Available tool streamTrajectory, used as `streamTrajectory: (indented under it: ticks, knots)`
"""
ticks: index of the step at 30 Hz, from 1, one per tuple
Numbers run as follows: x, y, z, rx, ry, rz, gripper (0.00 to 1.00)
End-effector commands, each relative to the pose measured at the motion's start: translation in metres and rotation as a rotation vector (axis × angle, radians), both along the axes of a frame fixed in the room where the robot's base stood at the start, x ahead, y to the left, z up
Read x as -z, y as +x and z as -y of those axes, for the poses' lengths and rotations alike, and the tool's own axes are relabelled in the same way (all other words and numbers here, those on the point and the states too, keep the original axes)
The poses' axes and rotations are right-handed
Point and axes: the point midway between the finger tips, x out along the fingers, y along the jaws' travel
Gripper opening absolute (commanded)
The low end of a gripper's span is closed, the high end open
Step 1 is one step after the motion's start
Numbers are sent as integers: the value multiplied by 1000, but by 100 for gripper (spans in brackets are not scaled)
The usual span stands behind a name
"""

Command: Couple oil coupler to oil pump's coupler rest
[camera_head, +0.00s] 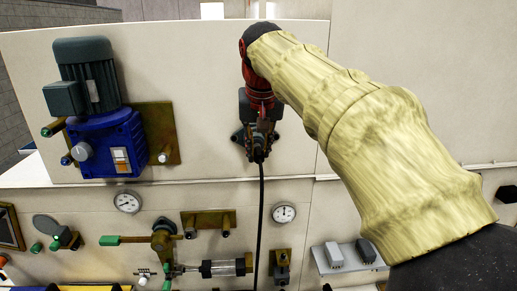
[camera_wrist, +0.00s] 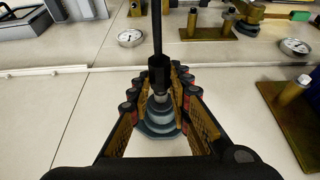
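The oil coupler (camera_wrist: 159,72) is a black cylinder with a bright metal end, seen in the wrist view between my gripper's fingers. Its metal end points at a blue-grey stepped round fitting (camera_wrist: 160,118), which looks like a coupler rest on the pale panel. The two line up and overlap; I cannot tell whether they are fully seated. My gripper (camera_wrist: 158,88) has a finger on each side of the coupler, with gaps showing, and looks open. In the head view my gripper (camera_head: 259,143) is at the panel, hiding most of the coupler and fitting.
A black hose (camera_head: 261,210) hangs down from the coupler. A blue pump with a grey motor (camera_head: 108,135) is mounted to the left on a brass plate. Below are gauges (camera_head: 284,213), valves and a glass cylinder (camera_head: 222,268).

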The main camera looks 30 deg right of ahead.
Motion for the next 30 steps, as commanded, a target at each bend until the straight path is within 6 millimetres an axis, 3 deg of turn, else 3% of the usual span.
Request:
streamTrajectory:
  ticks: [8, 30]
  knots:
    - [0, 0, 0, 0, 0, 1, 0]
    - [0, -9, -4, 0, 0, 1, 0]
